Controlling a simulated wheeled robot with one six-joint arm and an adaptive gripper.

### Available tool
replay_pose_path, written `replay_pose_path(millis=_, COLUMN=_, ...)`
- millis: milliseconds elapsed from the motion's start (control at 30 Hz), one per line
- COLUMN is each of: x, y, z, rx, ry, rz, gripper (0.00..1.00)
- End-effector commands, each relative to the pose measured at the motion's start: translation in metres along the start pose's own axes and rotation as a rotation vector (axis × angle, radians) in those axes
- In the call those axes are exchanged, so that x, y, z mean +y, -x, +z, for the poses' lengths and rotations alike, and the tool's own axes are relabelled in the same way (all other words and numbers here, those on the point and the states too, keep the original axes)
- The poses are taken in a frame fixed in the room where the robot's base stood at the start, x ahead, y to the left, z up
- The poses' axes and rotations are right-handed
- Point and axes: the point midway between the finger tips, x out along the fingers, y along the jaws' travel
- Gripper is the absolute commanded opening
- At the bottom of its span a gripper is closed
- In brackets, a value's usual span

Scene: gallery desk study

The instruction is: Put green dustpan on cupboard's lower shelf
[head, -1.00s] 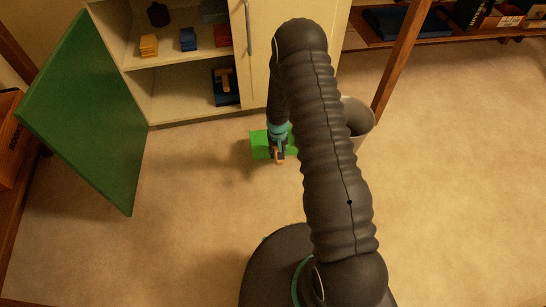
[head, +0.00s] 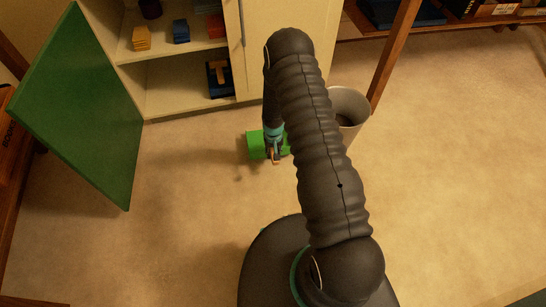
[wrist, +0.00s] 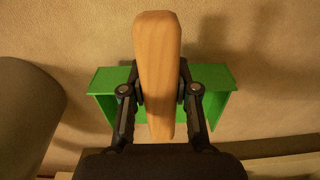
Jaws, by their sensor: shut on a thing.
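The green dustpan (head: 256,146) is held by my gripper (head: 275,154) in front of the cupboard (head: 190,60). In the wrist view, the gripper (wrist: 160,100) has its two fingers shut on the dustpan's wooden handle (wrist: 158,50). The green pan (wrist: 220,80) spreads to both sides behind the fingers. A shadow shows on the floor beside it. My arm hides its right side in the head view. The cupboard's left half is open. Its lower shelf (head: 170,100) holds a dark blue item with an orange-tan part (head: 221,76) at its right end; the left part is bare.
The open green door (head: 80,110) stands to the left of the cupboard. A grey bin (head: 352,105) stands right of the gripper, beside a wooden post (head: 393,55). The floor left of the dustpan is clear.

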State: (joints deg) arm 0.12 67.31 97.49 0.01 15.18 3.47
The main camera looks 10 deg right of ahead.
Motion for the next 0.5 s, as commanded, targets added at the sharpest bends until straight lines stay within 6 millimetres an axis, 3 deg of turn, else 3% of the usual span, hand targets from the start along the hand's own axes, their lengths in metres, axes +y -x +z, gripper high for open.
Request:
replay_pose_path(millis=200, x=0.0, y=-0.031, z=0.0, rx=0.002, ry=0.0, rz=0.0, gripper=0.0)
replay_pose_path(millis=467, x=0.0, y=-0.033, z=-0.001, rx=0.002, ry=0.0, rz=0.0, gripper=0.0)
replay_pose_path(millis=500, x=0.0, y=-0.034, z=0.001, rx=0.0, ry=0.0, rz=0.0, gripper=0.37)
